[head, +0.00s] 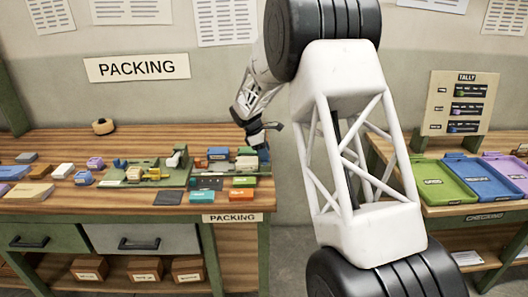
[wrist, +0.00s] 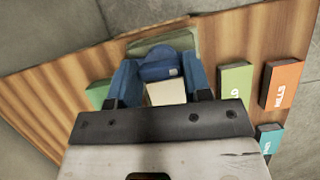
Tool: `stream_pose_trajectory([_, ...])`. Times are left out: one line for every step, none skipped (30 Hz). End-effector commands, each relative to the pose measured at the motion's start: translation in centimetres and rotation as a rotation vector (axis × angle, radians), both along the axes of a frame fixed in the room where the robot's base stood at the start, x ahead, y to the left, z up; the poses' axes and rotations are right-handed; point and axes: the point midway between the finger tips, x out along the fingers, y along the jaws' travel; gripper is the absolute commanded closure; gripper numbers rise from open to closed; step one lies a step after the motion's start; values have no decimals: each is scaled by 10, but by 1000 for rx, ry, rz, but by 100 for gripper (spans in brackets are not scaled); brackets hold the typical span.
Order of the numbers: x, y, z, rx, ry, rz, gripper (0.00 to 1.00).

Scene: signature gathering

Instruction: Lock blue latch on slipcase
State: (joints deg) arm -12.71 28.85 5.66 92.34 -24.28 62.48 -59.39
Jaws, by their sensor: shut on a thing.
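My gripper (wrist: 162,82) points down at the right end of the packing table. Its two blue fingers are shut on a blue piece, which looks like the blue latch (wrist: 160,68). A cream block (wrist: 166,93), perhaps part of the slipcase, shows between the fingers, nearer the wrist. A green piece (wrist: 172,42) lies just beyond the latch. In the head view my gripper (head: 262,147) is small at the table's right end, and the latch cannot be made out there. The gripper's dark plate hides the near part of the slipcase, so the latch's exact position cannot be told.
Labelled green (wrist: 235,82), orange (wrist: 279,86) and teal (wrist: 268,138) blocks lie right of the fingers. The wooden packing table (head: 50,208) holds several small boxes and a green fixture (head: 130,181). A checking table with a green tray (head: 440,184) and a blue tray (head: 478,182) stands at right.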

Motion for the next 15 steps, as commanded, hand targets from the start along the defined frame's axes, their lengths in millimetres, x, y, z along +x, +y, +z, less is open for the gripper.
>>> stream_pose_trajectory([0, 0, 0, 0, 0, -24, 79])
stream_pose_trajectory([0, 0, 0, 0, 1, -40, 79])
stream_pose_trajectory([0, 0, 0, -1, 1, -65, 79])
stream_pose_trajectory([0, -1, -1, -1, 2, -85, 79])
stream_pose_trajectory([0, -1, -1, 0, 0, -106, 79])
stream_pose_trajectory([1, -1, 0, 0, 0, -138, 79])
stream_pose_trajectory([1, -1, 0, 0, 1, -160, 79])
stream_pose_trajectory([1, -1, 0, 0, 0, -185, 79])
stream_pose_trajectory([1, -1, 0, -1, 1, -219, 79])
stream_pose_trajectory([1, -1, 0, -1, 1, -246, 79])
stream_pose_trajectory([1, -1, 0, 0, 0, -274, 79])
stream_pose_trajectory([1, -1, 0, -1, 0, -311, 79])
stream_pose_trajectory([1, -1, 0, -1, 1, -338, 79])
stream_pose_trajectory([2, -1, 0, 0, 1, -367, 79])
stream_pose_trajectory([2, -1, 0, -1, 1, -405, 79])
